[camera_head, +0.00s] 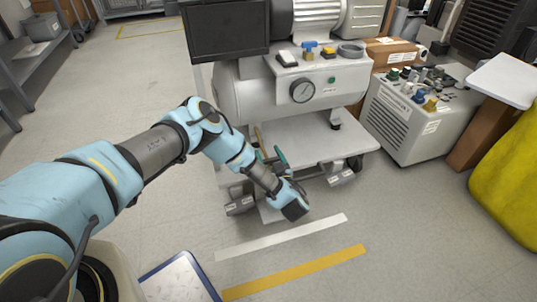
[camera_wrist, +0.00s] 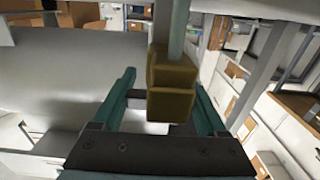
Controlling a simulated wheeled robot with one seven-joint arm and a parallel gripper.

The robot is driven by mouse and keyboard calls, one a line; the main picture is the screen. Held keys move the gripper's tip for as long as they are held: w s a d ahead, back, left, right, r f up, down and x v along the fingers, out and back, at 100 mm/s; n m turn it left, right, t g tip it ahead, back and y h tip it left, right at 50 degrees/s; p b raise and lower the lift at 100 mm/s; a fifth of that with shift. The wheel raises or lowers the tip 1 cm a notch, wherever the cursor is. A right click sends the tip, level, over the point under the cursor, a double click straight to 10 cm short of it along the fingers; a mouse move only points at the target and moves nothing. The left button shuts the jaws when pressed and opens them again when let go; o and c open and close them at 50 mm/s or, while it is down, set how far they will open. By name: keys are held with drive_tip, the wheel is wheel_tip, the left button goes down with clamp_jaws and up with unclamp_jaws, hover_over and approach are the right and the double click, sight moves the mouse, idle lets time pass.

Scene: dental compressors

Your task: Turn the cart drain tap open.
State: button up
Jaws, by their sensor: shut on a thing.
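The compressor cart (camera_head: 310,133) stands ahead, with a big pale tank (camera_head: 232,95) above its lower shelf. My gripper (camera_head: 268,154) reaches in low at the cart's front left, below the tank. In the wrist view, the brass-coloured drain tap (camera_wrist: 172,88) is a blocky piece between the teal fingers of my gripper (camera_wrist: 161,80), which is shut on it. In the head view, a thin brass-coloured part (camera_head: 259,138) shows beside the fingers. I cannot tell how far the tap is turned.
A dark screen (camera_head: 226,30) and a round gauge (camera_head: 302,91) are above my gripper. A grey unit with knobs (camera_head: 405,125) stands to the right, near a yellow bag (camera_head: 510,185). White and yellow floor stripes (camera_head: 295,272) lie in front.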

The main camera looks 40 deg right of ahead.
sight(272, 161)
drive_tip(key=o, duration=1.3)
drive_tip(key=p+v, duration=0.3)
drive_tip(key=v, duration=0.1)
drive_tip(key=p+v, duration=0.4)
drive_tip(key=v, duration=0.1)
drive_tip(key=shift+s+r, duration=0.15)
drive_tip(key=shift+r, duration=0.1)
drive_tip(key=shift+s+a+f+p, duration=0.15)
drive_tip(key=shift+s+a+p, duration=0.2)
drive_tip(key=shift+s, duration=0.25)
